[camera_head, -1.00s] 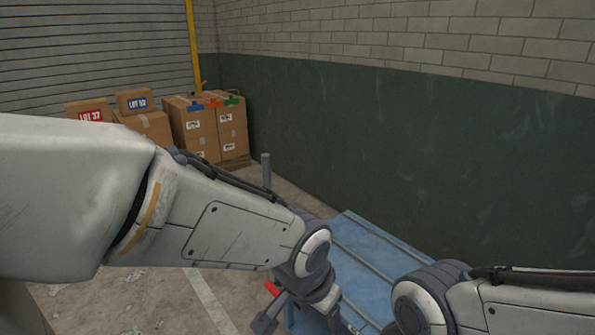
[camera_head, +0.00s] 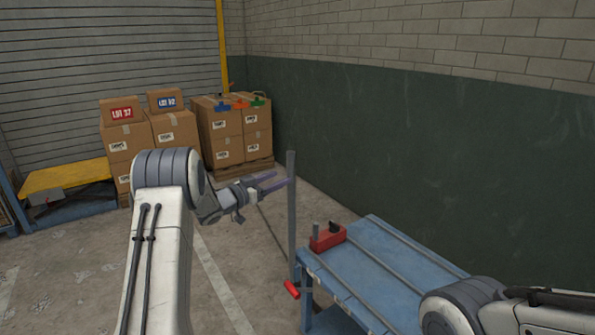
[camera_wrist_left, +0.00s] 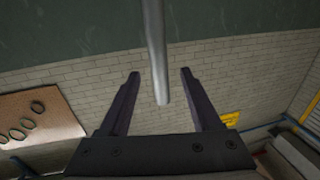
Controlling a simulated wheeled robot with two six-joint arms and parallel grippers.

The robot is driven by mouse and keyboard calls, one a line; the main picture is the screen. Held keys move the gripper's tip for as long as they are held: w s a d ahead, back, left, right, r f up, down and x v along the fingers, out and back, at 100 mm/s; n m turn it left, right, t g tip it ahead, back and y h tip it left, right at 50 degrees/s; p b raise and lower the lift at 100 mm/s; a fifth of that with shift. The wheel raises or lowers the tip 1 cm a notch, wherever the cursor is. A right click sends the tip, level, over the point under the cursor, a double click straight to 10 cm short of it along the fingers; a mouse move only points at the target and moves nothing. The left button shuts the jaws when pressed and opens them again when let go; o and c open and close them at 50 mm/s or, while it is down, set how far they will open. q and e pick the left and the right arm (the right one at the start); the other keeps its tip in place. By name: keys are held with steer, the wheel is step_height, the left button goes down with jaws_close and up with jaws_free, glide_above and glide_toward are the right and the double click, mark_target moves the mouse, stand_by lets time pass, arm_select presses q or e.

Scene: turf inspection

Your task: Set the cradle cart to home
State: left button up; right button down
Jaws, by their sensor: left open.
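A blue rail-topped table or cart (camera_head: 385,262) stands at the lower right of the head view. A red block with a short grey peg (camera_head: 328,237) sits at its far left corner. A tall grey post (camera_head: 291,215) rises at its left side, with a red grip (camera_head: 291,289) low beside it. I cannot tell which part is the cradle cart. My left gripper (camera_head: 275,182) is open and empty, its tips just left of the post's upper part. In the left wrist view the post (camera_wrist_left: 153,45) shows between the open fingers (camera_wrist_left: 160,85). My right gripper is out of view.
Stacked cartons (camera_head: 235,130) stand on a pallet by the back wall. A yellow-topped platform (camera_head: 65,178) is at the left. A green and brick wall (camera_head: 420,140) runs close behind the blue table. Bare floor lies between the table and the cartons.

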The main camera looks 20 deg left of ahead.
arm_select(q)
steer(key=x, duration=0.9)
steer(key=shift+w+p, duration=0.2)
steer(key=shift+p, duration=0.15)
steer(key=shift+d, duration=0.15)
jaws_close()
stand_by(0.8)
